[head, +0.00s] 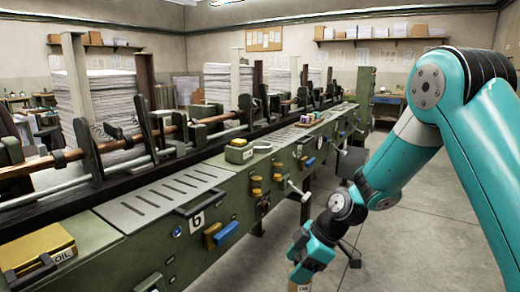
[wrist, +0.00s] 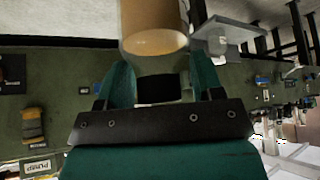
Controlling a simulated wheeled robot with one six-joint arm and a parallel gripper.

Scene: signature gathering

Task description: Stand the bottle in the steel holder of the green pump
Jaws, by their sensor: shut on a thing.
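My gripper (wrist: 158,64) is shut on a tan, cylindrical bottle (wrist: 155,28), which shows at the top of the wrist view between the two teal fingers. In the head view my gripper (head: 303,262) is low, in front of the green machine. Only a small pale part of the bottle (head: 301,286) with a label shows there, cut off by the bottom edge. A sign reading PUMP (wrist: 39,166) shows upside down at the lower left of the wrist view. I cannot make out the steel holder for certain; a grey metal bracket (wrist: 228,32) shows right of the bottle.
The long green machine (head: 240,195) runs from front left to back right, with yellow and blue handles and a jutting lever (head: 298,190) on its side. A yellow OIL box (head: 38,249) is at the lower left. Grey floor (head: 395,245) lies open to the right.

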